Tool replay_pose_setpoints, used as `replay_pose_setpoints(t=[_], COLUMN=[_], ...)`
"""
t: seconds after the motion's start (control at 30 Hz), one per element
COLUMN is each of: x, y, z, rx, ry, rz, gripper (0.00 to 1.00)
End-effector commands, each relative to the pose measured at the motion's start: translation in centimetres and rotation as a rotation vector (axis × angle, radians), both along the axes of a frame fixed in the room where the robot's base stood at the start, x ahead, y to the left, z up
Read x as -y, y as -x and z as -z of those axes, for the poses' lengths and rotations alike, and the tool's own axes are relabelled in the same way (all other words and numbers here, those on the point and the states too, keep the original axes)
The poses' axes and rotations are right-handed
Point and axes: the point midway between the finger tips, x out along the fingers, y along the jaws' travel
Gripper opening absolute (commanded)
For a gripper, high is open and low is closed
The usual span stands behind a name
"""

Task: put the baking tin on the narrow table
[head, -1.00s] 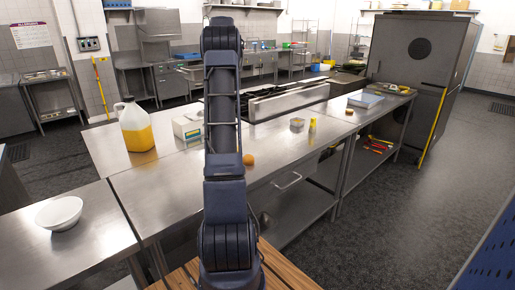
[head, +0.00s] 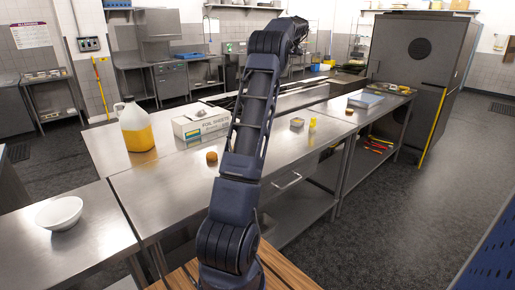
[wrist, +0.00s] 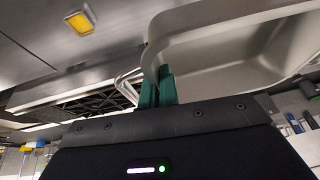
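In the wrist view the grey baking tin (wrist: 205,50) fills the upper right, tilted, with its pale rim and hollow inside showing. The teal fingers of my gripper (wrist: 157,88) are close together at the tin's rim and appear shut on it. In the head view my arm reaches up and away to the right; the gripper and the tin cannot be made out there. Which surface is the narrow table is not clear; a narrow steel table (head: 375,112) with a blue-white item on it stands at the right.
A steel counter (head: 160,200) holds a yellow-filled jug (head: 136,128), a white box (head: 201,122), a small orange-brown item (head: 211,157), a small container (head: 297,122) and a yellow bottle (head: 312,124). A white bowl (head: 59,213) stands left. A tall dark cabinet (head: 415,60) stands right; floor beside it is clear.

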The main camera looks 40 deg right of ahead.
Motion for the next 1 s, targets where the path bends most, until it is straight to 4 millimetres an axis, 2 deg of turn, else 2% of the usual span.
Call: replay_pose_setpoints(t=[0.17, 0.37, 0.63, 0.8, 0.9, 1.0], x=[1.7, 1.5, 1.5, 1.5, 1.5, 1.5], y=[2.7, 2.5, 2.5, 2.6, 2.6, 2.5], z=[-0.1, 3.0, 9.1, 14.0, 16.1, 17.4], rx=[0.001, 0.000, 0.000, -0.001, -0.001, 0.000], ry=[0.001, -0.002, -0.003, -0.004, -0.002, -0.001], rz=[0.005, 0.002, 0.003, 0.004, 0.003, 0.004], gripper=[0.00, 0.00, 0.00, 0.00, 0.00, 0.00])
